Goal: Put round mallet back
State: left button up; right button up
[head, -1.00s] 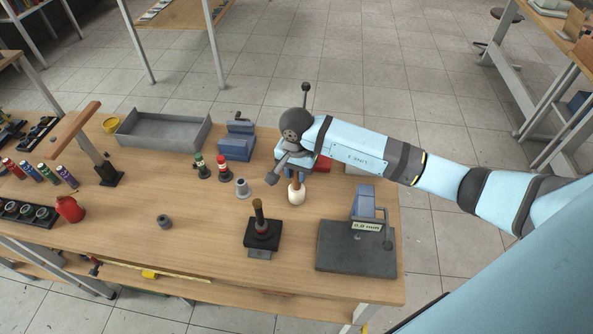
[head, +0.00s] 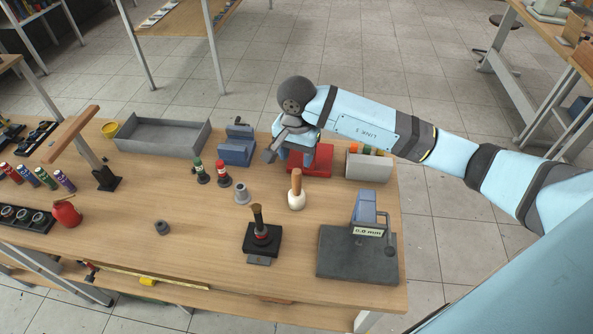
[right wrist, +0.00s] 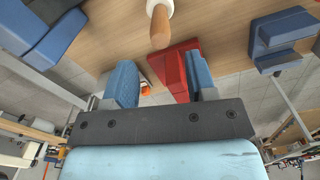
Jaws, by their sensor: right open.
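The round mallet (head: 296,198) stands upright on the bench on its white head, with its wooden handle pointing up. It also shows at the top of the right wrist view (right wrist: 160,25), handle end toward me. My right gripper (head: 292,158) is behind the mallet, near the red block, partly hidden by its own wrist in the head view. In the right wrist view its two blue fingers (right wrist: 161,85) are apart with nothing held between them, and the mallet is beyond them, clear of both. My left gripper is not in view.
A red block (head: 320,158) sits close behind my right gripper. A grey box (head: 368,167) with coloured items is to its right. A blue vise-like block (head: 237,150), two small bottles and a grey press base (head: 340,262) stand around.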

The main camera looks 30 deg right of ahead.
jog(key=shift+r, duration=1.9)
